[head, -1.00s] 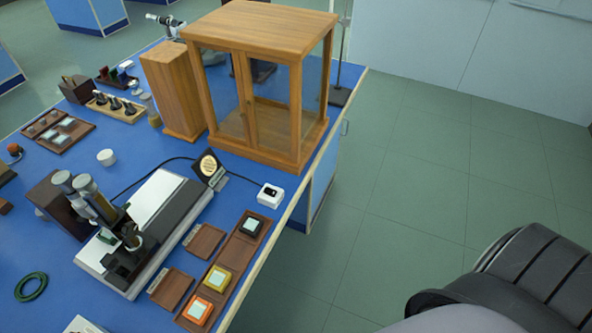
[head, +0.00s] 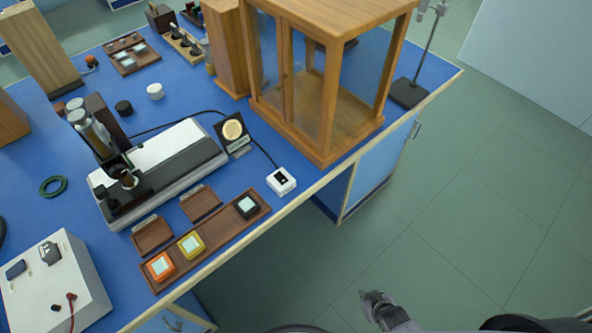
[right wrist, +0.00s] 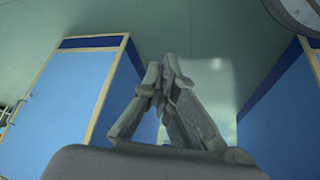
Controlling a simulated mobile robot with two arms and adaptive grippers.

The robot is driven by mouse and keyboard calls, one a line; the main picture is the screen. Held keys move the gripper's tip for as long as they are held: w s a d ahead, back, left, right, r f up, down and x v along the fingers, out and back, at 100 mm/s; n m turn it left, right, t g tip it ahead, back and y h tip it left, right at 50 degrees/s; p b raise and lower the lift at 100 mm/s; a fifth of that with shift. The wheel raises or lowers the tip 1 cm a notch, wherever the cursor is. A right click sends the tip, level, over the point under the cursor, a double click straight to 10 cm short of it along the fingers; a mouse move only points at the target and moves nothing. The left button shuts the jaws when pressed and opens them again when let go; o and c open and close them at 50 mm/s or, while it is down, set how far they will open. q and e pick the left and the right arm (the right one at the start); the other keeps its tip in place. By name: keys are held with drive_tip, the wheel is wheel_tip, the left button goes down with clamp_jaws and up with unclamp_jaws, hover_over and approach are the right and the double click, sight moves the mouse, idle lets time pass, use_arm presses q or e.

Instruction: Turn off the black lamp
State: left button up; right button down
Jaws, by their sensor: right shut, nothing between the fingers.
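The black lamp (head: 233,133) is a small square black unit with a round glowing cream disc, standing on the blue bench beside the spectrometer. A dark cable runs from it to a small white switch box (head: 281,181) with a black rocker near the bench's front edge. My right gripper (head: 372,296) is shut and empty, out over the floor in front of the bench and apart from the switch box. It also shows in the right wrist view (right wrist: 166,82), fingertips together. I cannot make out my left gripper.
A wooden tray (head: 157,284) with orange, yellow and black blocks lies along the front edge. The grey-white spectrometer (head: 185,150) is behind it. A wood-framed glass case (head: 330,149) stands right of the lamp. A white power box (head: 76,290) is at lower left. The floor is clear.

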drive_tip(key=w+a+r+n+t+y+b, duration=0.1)
drive_tip(key=w+a+r+t+y+b, duration=0.3)
drive_tip(key=w+r, duration=1.15)
drive_tip(key=a+r+n+t+y, duration=0.1)
drive_tip(key=a+r, duration=0.5)
drive_tip(key=r, duration=0.7)
drive_tip(key=a+r+n+t+y, duration=0.2)
drive_tip(key=a+r+y, duration=0.2)
drive_tip(key=r, duration=0.9)
drive_tip(key=shift+w+a+r+t+b, duration=0.15)
drive_tip(key=shift+a+t+b, duration=0.25)
drive_tip(key=shift+a, duration=0.65)
drive_tip(key=p, duration=0.1)
hover_over(286, 180)
drive_tip(key=shift+s+d+f, duration=0.4)
drive_tip(key=shift+s+f, duration=0.05)
drive_tip(key=shift+f, duration=0.05)
drive_tip(key=f, duration=0.2)
drive_tip(key=w+f, duration=0.1)
drive_tip(key=shift+a+f, duration=0.15)
drive_tip(key=shift+a, duration=0.2)
drive_tip(key=shift+f, duration=0.5)
